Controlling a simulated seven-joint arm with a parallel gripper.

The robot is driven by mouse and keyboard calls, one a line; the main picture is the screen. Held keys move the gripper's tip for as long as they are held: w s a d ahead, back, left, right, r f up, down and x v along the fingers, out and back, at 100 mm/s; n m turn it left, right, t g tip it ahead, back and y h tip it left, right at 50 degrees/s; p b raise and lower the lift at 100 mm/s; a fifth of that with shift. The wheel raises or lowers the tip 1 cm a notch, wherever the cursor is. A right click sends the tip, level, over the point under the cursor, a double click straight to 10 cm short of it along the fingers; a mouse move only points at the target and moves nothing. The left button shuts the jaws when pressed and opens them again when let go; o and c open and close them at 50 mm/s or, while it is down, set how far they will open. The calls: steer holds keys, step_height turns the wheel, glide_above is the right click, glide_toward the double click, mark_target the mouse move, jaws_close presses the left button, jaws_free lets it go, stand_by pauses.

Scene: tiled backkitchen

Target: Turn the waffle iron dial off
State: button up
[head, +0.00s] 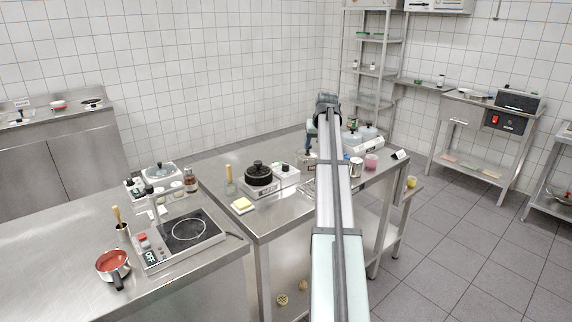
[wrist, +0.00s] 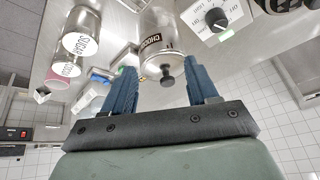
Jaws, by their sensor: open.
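A black round dial (wrist: 217,18) sits on a white box with printed markings, at the top right of the wrist view. I cannot read its setting surely. In the head view a white box with a black knob (head: 285,171) stands beside a round black appliance (head: 258,174), which looks like the waffle iron. My gripper (head: 310,146) is to the right of this box, partly hidden by my arm. In the wrist view my gripper (wrist: 160,68) is open and empty, its blue fingers apart, with the dial beyond the right finger.
A jar with a black lid knob (wrist: 165,74) shows between my fingers. Jars labelled sugar (wrist: 80,42) and cocoa (wrist: 66,70) stand to the left.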

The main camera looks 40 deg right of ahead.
mark_target(286, 164)
steer(key=w+a+r+n, duration=0.25)
steer(key=w+a, duration=0.25)
steer(key=a, duration=0.4)
steer(key=shift+g, duration=0.3)
steer(key=x, duration=1.3)
steer(key=shift+w+f, duration=0.15)
steer(key=shift+f, duration=0.1)
steer(key=shift+c, duration=0.2)
steer(key=c, duration=1)
steer(key=shift+n+y, duration=0.25)
steer(key=shift+y, duration=0.05)
steer(key=n+y, duration=0.1)
steer(key=n, duration=0.1)
steer(key=n+y, duration=0.1)
steer(key=n, duration=0.2)
steer(key=shift+d, duration=0.2)
steer(key=shift+n+y, duration=0.6)
steer(key=shift+n, duration=1)
